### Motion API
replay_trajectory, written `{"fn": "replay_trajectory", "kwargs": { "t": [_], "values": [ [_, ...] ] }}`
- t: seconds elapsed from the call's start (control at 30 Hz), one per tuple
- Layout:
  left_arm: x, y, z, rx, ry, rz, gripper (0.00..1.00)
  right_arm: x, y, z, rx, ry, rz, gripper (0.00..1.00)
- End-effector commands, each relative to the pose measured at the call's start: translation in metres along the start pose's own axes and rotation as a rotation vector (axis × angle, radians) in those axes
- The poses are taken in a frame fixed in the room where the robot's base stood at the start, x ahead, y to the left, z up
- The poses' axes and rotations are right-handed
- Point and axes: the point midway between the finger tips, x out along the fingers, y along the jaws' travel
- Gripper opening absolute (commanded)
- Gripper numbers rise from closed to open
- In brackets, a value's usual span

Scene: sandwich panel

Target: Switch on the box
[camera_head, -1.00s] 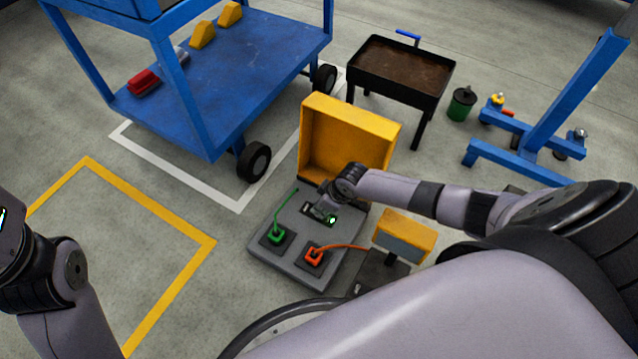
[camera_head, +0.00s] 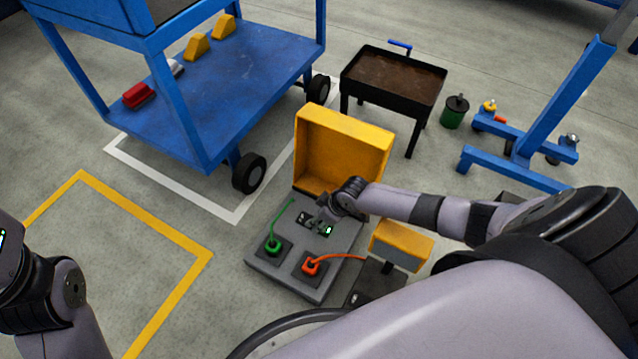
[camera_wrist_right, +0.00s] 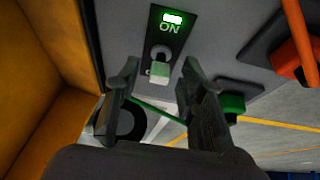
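The grey box (camera_head: 300,272) lies on the floor with its yellow lid (camera_head: 343,147) standing open behind it. Its switch panel (camera_head: 312,224) has a lit green lamp (camera_head: 328,230). In the right wrist view the lamp (camera_wrist_right: 172,19) glows above the word ON. The toggle switch (camera_wrist_right: 160,70) has a white tip, which covers most of a second label below. My right gripper (camera_wrist_right: 158,75) is open, its fingers on either side of the toggle and seemingly apart from it. In the head view the right gripper (camera_head: 320,209) is above the panel. My left gripper is out of view.
A green plug (camera_head: 273,245) and an orange plug (camera_head: 312,265) with cables sit on the box front. A small yellow-framed display (camera_head: 401,244) stands right of it. A blue cart (camera_head: 215,85), black tray table (camera_head: 393,85) and blue stand (camera_head: 530,140) are behind. Floor at left is clear.

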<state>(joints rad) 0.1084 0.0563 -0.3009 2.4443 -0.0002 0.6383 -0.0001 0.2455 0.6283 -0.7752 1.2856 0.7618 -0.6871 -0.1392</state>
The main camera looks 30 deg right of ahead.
Motion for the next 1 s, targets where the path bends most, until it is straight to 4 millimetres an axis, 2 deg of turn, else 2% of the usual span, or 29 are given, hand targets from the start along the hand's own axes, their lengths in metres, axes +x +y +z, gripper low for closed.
{"fn": "replay_trajectory", "kwargs": {
  "t": [0.17,0.27,0.7,0.83,1.0],
  "values": [
    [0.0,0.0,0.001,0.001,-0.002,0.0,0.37,-0.003,0.0,0.0,0.0,0.0,0.0,0.37],
    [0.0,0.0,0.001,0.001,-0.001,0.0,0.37,-0.011,0.001,0.0,0.0,0.001,0.001,0.37],
    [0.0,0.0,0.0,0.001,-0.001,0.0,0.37,-0.089,0.0,0.001,-0.003,0.0,0.001,0.37],
    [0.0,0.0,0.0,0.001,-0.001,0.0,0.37,-0.107,0.001,0.001,-0.001,-0.001,0.002,0.37],
    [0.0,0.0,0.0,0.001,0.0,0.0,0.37,-0.118,0.0,0.0,0.0,0.0,0.0,0.37]
  ]
}}
